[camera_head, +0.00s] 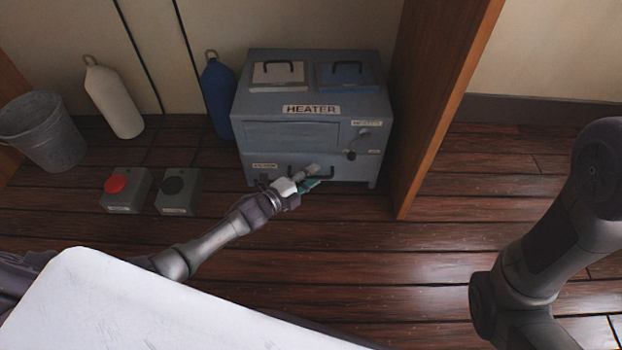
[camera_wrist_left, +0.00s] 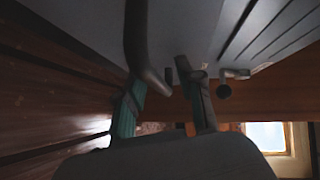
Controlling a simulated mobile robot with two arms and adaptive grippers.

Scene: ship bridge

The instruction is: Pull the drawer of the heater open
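The heater (camera_head: 310,110) is a grey-blue box standing on the floor against the wall in the head view. Its lower front holds the drawer (camera_head: 352,163) with a dark bar handle (camera_head: 326,174), partly hidden by my gripper. The drawer front looks flush with the heater. My left gripper (camera_head: 308,180) is at this handle. In the left wrist view, the fingers of my left gripper (camera_wrist_left: 165,105) are spread apart, and the curved handle (camera_wrist_left: 138,45) reaches down between them. I cannot tell if it touches a finger. My right arm shows at the right, but its gripper is out of view.
A wooden partition (camera_head: 440,105) stands just right of the heater. A blue bottle (camera_head: 217,95) is at its left. Two button boxes, red-topped (camera_head: 125,192) and black-topped (camera_head: 178,192), sit on the floor at left. A white surface (camera_head: 130,305) fills the lower left. Floor before the heater is clear.

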